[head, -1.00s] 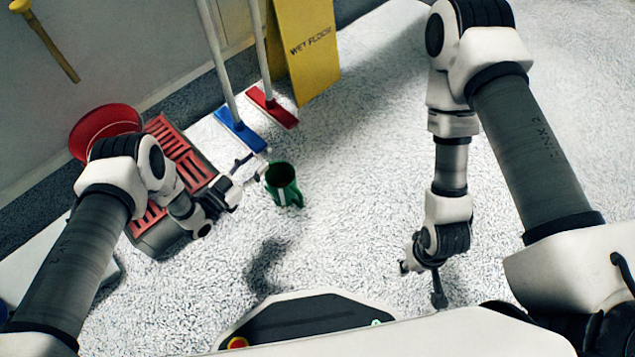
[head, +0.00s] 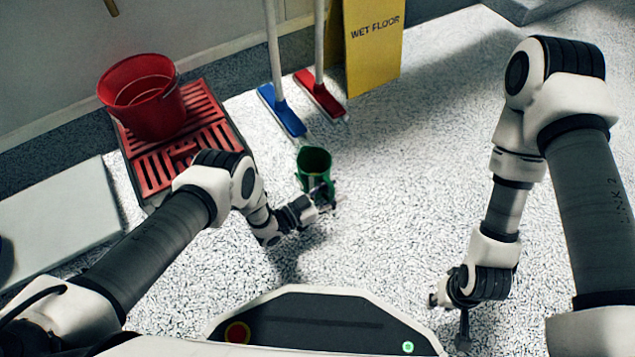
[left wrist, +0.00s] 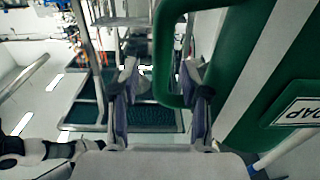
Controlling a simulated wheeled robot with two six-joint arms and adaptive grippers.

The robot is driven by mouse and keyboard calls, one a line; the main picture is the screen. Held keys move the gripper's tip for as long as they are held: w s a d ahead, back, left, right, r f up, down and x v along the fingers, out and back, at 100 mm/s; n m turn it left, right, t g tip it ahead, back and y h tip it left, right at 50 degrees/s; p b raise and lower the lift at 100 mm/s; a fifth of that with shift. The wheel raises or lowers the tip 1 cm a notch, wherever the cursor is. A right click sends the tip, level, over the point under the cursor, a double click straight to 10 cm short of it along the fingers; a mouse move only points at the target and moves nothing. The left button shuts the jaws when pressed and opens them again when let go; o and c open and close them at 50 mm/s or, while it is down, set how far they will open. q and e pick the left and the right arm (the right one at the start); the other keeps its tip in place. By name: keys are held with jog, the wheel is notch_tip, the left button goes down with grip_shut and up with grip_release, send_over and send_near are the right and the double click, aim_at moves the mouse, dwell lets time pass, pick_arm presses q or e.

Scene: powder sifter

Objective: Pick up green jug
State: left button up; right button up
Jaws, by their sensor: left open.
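The green jug (head: 314,161) stands on the speckled floor near the middle of the head view, its open top facing up. My left gripper (head: 326,198) is open at the near side of the jug and covers its lower part. In the left wrist view the jug's green body (left wrist: 262,85) with a white stripe and label fills the right side. Its handle (left wrist: 162,62) reaches between the two fingers of my left gripper (left wrist: 163,80), which are not closed on it. My right gripper (head: 449,312) hangs low at the right, away from the jug; its jaw state is unclear.
A red bucket (head: 146,108) stands on a red slatted grate (head: 205,110) at the left. A blue mop head (head: 282,110), a red mop head (head: 320,94) and a yellow wet floor sign (head: 373,50) stand behind the jug. The floor between my arms is clear.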

pick_arm(q)
grip_shut()
jog(key=shift+r, duration=0.15)
